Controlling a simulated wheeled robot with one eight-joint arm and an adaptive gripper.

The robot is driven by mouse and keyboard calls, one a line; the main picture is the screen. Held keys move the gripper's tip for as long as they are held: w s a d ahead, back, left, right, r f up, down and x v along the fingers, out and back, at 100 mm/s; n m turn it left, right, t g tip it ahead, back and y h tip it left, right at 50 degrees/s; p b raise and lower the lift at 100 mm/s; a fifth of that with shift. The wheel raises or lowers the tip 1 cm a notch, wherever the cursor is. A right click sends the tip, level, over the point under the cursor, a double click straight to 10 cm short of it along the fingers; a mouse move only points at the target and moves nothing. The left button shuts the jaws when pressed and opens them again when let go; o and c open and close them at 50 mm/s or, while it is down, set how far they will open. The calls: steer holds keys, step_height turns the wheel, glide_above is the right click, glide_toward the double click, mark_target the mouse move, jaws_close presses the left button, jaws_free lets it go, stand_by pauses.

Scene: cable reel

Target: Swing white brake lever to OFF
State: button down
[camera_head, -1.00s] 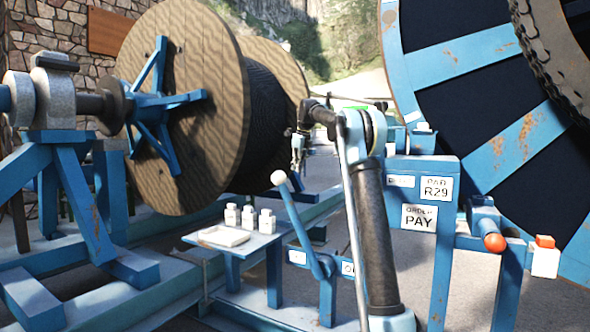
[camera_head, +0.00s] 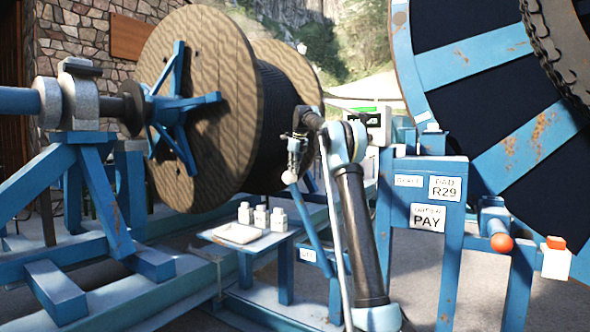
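The brake lever is a blue bar (camera_head: 312,222) with a white ball knob (camera_head: 288,177) on its upper end. It leans up and to the left from a low blue stand in the middle of the head view. My gripper (camera_head: 292,170) points down right at the knob, seeming to be just above or touching it; I cannot tell which. Its fingers are too small and dark to show whether they are open or shut. A small white label (camera_head: 307,254) sits left of the lever's foot, its text hard to read. My own arm hides the area right of the lever's foot.
A small table (camera_head: 262,243) with white bottles (camera_head: 261,216) and a tray (camera_head: 238,233) stands left of the lever. A wooden cable reel (camera_head: 205,110) is behind it.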

steer(key=shift+a+f, duration=0.15)
steer(key=shift+a, duration=0.15)
steer(key=shift+d, duration=0.6)
steer(key=v, duration=1.3)
steer(key=shift+a, duration=0.4)
